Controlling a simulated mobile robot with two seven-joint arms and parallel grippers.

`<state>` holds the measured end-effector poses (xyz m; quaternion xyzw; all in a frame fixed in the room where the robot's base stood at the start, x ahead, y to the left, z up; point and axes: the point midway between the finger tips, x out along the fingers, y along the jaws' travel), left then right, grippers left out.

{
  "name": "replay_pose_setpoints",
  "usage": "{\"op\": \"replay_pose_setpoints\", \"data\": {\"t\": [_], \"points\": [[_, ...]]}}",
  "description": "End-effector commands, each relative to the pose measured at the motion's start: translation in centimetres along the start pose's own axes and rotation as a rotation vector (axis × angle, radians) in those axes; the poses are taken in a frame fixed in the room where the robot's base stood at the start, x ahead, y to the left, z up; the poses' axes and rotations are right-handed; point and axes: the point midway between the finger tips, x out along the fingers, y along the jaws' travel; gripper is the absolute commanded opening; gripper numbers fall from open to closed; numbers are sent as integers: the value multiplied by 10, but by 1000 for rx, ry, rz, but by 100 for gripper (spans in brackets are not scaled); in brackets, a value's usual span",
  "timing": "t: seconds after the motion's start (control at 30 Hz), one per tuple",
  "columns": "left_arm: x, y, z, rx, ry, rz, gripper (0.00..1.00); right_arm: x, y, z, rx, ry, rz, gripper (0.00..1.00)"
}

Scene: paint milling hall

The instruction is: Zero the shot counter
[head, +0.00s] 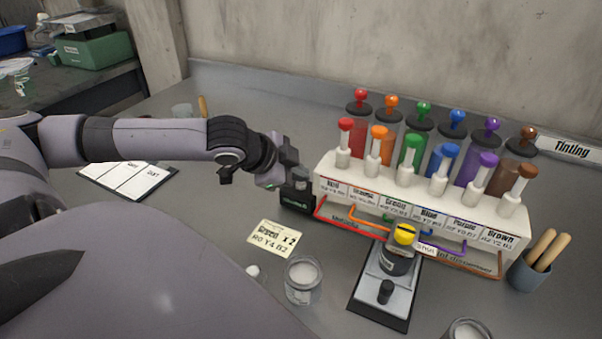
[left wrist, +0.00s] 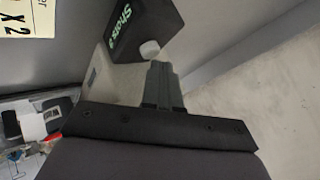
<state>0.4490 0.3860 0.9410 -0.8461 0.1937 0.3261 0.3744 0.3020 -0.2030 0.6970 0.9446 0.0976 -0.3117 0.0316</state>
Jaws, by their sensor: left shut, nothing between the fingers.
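The shot counter (head: 297,198) is a small dark box with green lettering, standing at the left end of the dispenser rack. In the left wrist view its dark face (left wrist: 143,28) carries the word "Shots", and a pale round button (left wrist: 150,49) sticks out from it. My left gripper (head: 289,174) is shut and empty, right at the top of the counter and hiding part of it. In the left wrist view its fingertips (left wrist: 160,68) are close to the button; I cannot tell whether they touch it. I cannot read a count. My right gripper is not in view.
The tinting dispenser (head: 420,207) with several coloured plungers stands right of the counter. A yellow card (head: 274,239), a glass jar (head: 303,281) and a black-and-grey stand (head: 383,291) lie in front.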

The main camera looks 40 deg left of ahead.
Motion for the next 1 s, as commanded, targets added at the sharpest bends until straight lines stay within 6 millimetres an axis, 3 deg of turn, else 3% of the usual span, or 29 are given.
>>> {"op": "replay_pose_setpoints", "data": {"t": [1.0], "points": [[4,3,3,-1,-1,1,0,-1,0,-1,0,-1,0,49]]}}
